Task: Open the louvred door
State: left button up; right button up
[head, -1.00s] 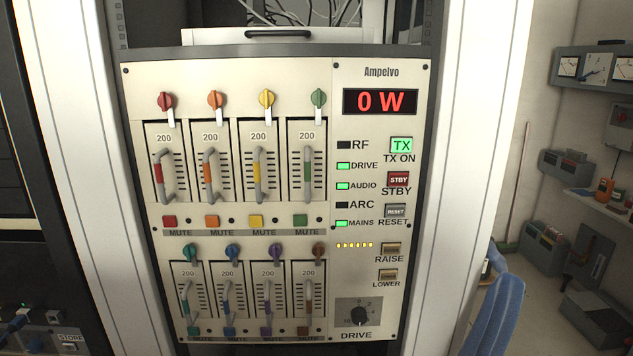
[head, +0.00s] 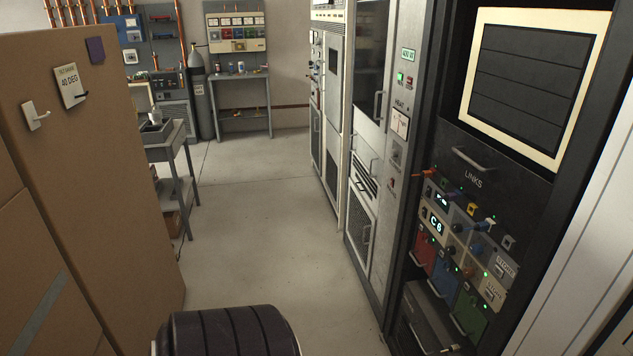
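No gripper is in the head view. A grey cabinet in the right half has a short slatted panel (head: 364,181) with a bar handle just above it. Below is a fine-patterned lower door (head: 359,232) with an upright handle (head: 367,235) at its right side; it looks closed. I cannot tell whether its surface is louvred or mesh. A cream-framed dark panel (head: 530,82) with horizontal lines is high in the black rack at the right. I cannot tell for sure which of these is the louvred door.
The black rack holds coloured modules (head: 470,312) with cables and protruding handles. A brown partition (head: 100,130) stands at the left, with a grey trolley (head: 165,148) behind it. A dark ribbed rounded object (head: 228,332) is low in front. Bare floor (head: 265,215) runs between them.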

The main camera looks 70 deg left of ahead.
aim_at(361, 223)
jog(key=u, duration=1.8)
jog(key=i+j, duration=0.35)
jog(key=i, duration=0.2)
jog(key=i+j, duration=0.35)
jog(key=i, duration=0.2)
jog(key=i+j+u, duration=0.1)
jog(key=i+j, duration=0.25)
jog(key=i, duration=0.15)
